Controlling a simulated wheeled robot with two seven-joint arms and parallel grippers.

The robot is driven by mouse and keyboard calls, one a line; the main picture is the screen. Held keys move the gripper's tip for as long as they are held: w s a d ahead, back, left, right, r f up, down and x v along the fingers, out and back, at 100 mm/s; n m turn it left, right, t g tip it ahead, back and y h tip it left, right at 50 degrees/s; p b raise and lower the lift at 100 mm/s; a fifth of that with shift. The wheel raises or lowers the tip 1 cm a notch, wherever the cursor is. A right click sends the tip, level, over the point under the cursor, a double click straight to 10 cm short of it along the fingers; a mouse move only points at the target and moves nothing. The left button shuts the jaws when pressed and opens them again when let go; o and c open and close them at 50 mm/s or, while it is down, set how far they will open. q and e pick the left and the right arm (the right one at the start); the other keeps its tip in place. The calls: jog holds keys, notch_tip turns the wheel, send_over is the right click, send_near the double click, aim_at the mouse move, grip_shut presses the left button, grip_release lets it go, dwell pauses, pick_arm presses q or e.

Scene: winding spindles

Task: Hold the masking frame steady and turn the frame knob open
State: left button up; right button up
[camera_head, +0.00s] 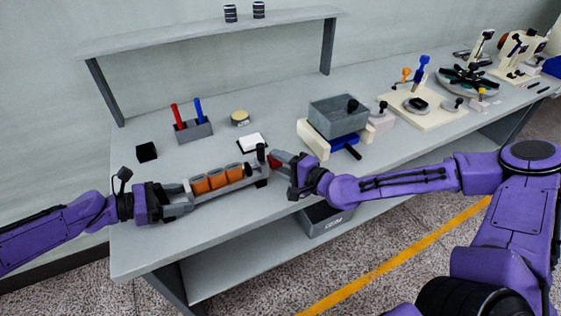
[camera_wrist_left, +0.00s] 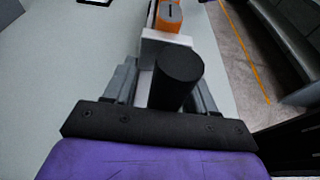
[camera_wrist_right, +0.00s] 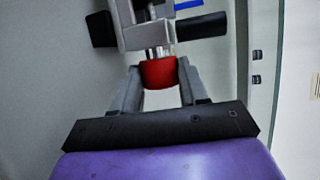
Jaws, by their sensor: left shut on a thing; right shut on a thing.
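The masking frame (camera_head: 262,184) is a long grey holder with several orange blocks (camera_head: 218,180) in a row, lying along the front of the table. My left gripper (camera_head: 184,200) is shut on the frame's left end. In the left wrist view its fingers flank a black cylinder (camera_wrist_left: 178,78) and the pale end block (camera_wrist_left: 165,42); the exact contact is hidden. The red frame knob (camera_wrist_right: 159,72) is at the frame's right end. My right gripper (camera_wrist_right: 159,80) is shut on it, one finger on each side. The knob also shows in the head view (camera_head: 274,162).
A grey bin (camera_head: 338,116) stands right of the frame. The table's front left is clear.

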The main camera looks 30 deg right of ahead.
jog(key=shift+t, duration=0.4)
jog(key=shift+n, duration=0.3)
jog(key=o, duration=1.1)
jog(key=shift+c, duration=0.2)
jog(key=shift+s+d, duration=0.1)
jog(key=shift+s, duration=0.05)
jog(key=f+v, duration=0.1)
jog(key=v, duration=1)
jog(key=shift+s+r, duration=0.3)
jog(key=shift+s, duration=0.05)
jog(key=shift+d, duration=0.1)
